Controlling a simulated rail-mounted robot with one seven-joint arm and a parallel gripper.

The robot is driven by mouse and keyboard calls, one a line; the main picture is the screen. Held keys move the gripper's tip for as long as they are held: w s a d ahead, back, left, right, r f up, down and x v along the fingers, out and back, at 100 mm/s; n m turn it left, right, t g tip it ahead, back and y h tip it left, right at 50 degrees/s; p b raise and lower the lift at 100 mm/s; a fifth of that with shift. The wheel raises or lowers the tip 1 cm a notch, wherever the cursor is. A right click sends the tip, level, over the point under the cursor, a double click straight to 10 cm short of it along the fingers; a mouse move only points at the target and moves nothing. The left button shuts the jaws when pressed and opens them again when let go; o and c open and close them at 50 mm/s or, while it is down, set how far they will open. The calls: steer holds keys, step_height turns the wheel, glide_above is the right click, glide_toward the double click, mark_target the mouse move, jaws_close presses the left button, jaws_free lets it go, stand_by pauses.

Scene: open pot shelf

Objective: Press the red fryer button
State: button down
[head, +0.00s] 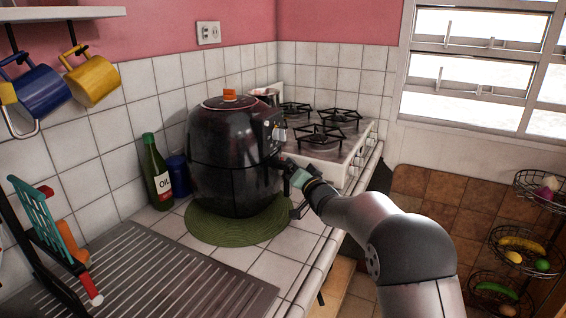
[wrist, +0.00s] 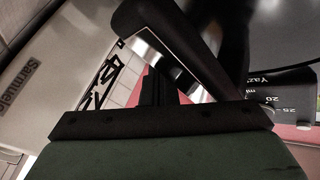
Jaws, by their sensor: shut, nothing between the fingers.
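The black air fryer (head: 228,160) stands upright on the round green mat (head: 205,228). Its control panel (head: 274,128) faces right in the head view, with pale knobs; I cannot make out a red button there. In the wrist view, a dark handle with a shiny strip (wrist: 175,45) crosses close in front of the fingers, and a dial panel with numbers (wrist: 283,95) shows at the right. My gripper (head: 279,162) is shut and empty, just below the panel and close to the fryer's front. Whether it touches the fryer cannot be told. It also shows in the wrist view (wrist: 157,88).
A white gas stove (head: 350,150) stands behind the gripper. An oil bottle (head: 157,172) and a blue jar (head: 180,176) are left of the fryer. A ridged drainboard (head: 160,280) lies in front. Open floor is right of the counter, with a wire fruit rack (head: 520,250) beyond.

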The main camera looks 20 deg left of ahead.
steer(key=shift+w+d, duration=0.15)
steer(key=shift+d, duration=0.9)
steer(key=shift+w+d, duration=0.1)
steer(key=shift+d, duration=0.9)
steer(key=shift+d, duration=0.1)
steer(key=s+d+m+h+p, duration=0.25)
steer(key=d+h, duration=0.75)
steer(key=d, duration=1)
steer(key=s+d+f+m+g+h+p, duration=0.1)
steer(key=s+d+g+h, duration=0.15)
steer(key=s+d, duration=0.7)
steer(key=s+d+f+g+h, duration=0.1)
steer(key=s+d+g, duration=0.2)
steer(key=s, duration=0.7)
steer(key=s+d+f+g+p, duration=0.1)
steer(key=s+d+f+g, duration=0.1)
steer(key=s, duration=0.9)
steer(key=s+d+f+g+h+p, duration=0.1)
steer(key=s+d+g, duration=0.3)
steer(key=s, duration=0.6)
steer(key=shift+s+d+f+n+h, duration=0.35)
steer(key=shift+d+f, duration=0.4)
steer(key=shift+d, duration=0.5)
steer(key=shift+w, duration=0.15)
